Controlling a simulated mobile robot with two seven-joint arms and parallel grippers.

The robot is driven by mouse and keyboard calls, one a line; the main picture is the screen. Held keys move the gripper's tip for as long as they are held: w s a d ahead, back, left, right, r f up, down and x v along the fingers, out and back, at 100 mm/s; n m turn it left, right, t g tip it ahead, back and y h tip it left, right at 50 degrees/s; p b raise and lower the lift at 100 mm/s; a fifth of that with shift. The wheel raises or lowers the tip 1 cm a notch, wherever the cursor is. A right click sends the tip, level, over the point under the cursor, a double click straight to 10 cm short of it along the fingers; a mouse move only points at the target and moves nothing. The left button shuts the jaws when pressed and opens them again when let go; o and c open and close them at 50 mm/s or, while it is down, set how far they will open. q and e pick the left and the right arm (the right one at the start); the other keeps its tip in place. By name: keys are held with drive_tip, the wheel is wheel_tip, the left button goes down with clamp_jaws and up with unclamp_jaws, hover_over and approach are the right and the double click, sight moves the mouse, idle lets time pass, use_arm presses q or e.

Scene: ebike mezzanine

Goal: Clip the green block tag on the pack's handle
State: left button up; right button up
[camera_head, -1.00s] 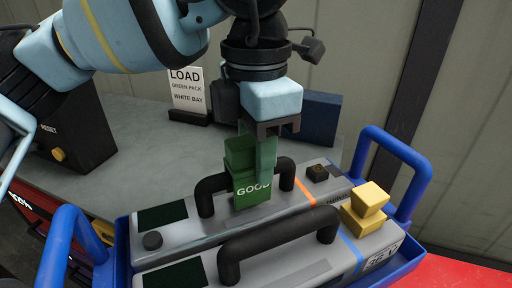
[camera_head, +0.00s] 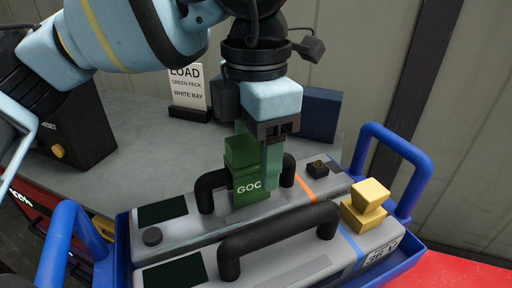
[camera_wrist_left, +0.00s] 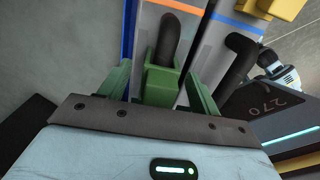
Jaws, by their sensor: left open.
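The green block tag (camera_head: 247,187), marked with white letters, sits at the black handle (camera_head: 209,192) of the far grey pack (camera_head: 170,226), the one with an orange stripe. The handle runs into both sides of the tag. My left gripper (camera_head: 258,158) is over it, pointing down and open, with a green finger partly covering the lettering. In the left wrist view the tag (camera_wrist_left: 161,80) stands between the two spread fingers, with visible gaps, and the handle (camera_wrist_left: 170,38) extends beyond it. Its underside is hidden. My right gripper is not in view.
A second pack with a blue stripe and black handle (camera_head: 275,240) lies in front, in the same blue tote (camera_head: 395,262). A yellow block (camera_head: 366,205) sits at its right end. A sign (camera_head: 188,92), a dark blue box (camera_head: 320,115) and a black reset box (camera_head: 75,135) stand behind.

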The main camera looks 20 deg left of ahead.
use_arm(q)
drive_tip(key=shift+r, duration=0.1)
wheel_tip(320, 180, up, 8)
drive_tip(key=shift+f, duration=0.2)
drive_tip(key=shift+r+p, duration=1.75)
drive_tip(key=shift+r, duration=0.1)
drive_tip(key=shift+r+p, duration=0.9)
drive_tip(key=shift+r, duration=0.25)
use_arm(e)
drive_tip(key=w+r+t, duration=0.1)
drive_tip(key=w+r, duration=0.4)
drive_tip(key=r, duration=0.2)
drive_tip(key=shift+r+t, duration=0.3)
